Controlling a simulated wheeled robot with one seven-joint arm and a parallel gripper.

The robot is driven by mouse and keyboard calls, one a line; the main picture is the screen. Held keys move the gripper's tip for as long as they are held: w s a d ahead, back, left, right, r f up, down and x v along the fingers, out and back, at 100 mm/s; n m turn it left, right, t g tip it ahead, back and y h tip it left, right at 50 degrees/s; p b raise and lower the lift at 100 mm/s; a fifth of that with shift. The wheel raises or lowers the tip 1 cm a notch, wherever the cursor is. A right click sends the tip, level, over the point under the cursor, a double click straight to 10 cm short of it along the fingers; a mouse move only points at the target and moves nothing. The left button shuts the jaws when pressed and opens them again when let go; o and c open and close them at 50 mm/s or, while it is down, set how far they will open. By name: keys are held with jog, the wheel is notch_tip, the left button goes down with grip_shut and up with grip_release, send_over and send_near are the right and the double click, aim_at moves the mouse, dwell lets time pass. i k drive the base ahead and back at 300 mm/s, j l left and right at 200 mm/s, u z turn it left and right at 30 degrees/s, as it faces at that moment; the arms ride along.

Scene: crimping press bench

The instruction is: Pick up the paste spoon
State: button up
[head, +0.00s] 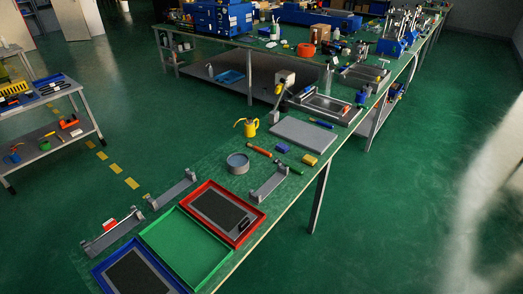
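I cannot clearly make out a paste spoon in the head view. Several small hand tools lie on the long green-topped bench. One is a thin orange-red stick-like tool (259,151) right of a grey round tin (237,164). Another is a thin dark tool with blue and yellow parts (321,123) beside a flat grey plate (303,134). Both are too small to identify. My gripper is not in view.
On the bench's near end are a red tray (199,184), a green tray (186,246), a blue tray (98,275) and metal brackets (172,189). A yellow oil can (246,127) stands behind the tin. Open green floor (400,220) lies right of the bench.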

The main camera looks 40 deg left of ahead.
aim_at(299, 172)
jog(key=i+u, duration=0.35)
jog(key=i+l+u, duration=0.15)
jog(key=i+u, duration=0.2)
jog(key=i, duration=0.2)
jog(key=i+l+u, duration=0.3)
jog(key=i, duration=0.15)
jog(key=i+u, duration=0.15)
jog(key=u, duration=0.35)
jog(key=i+u, duration=0.2)
jog(key=u, duration=0.25)
jog(key=i+l+u, duration=0.15)
jog(key=u, duration=0.35)
jog(key=i+l+u, duration=0.1)
jog(key=u, duration=0.35)
jog(key=i+l+u, duration=0.15)
jog(key=u, duration=0.2)
jog(key=i+l+u, duration=0.15)
jog(key=u, duration=0.15)
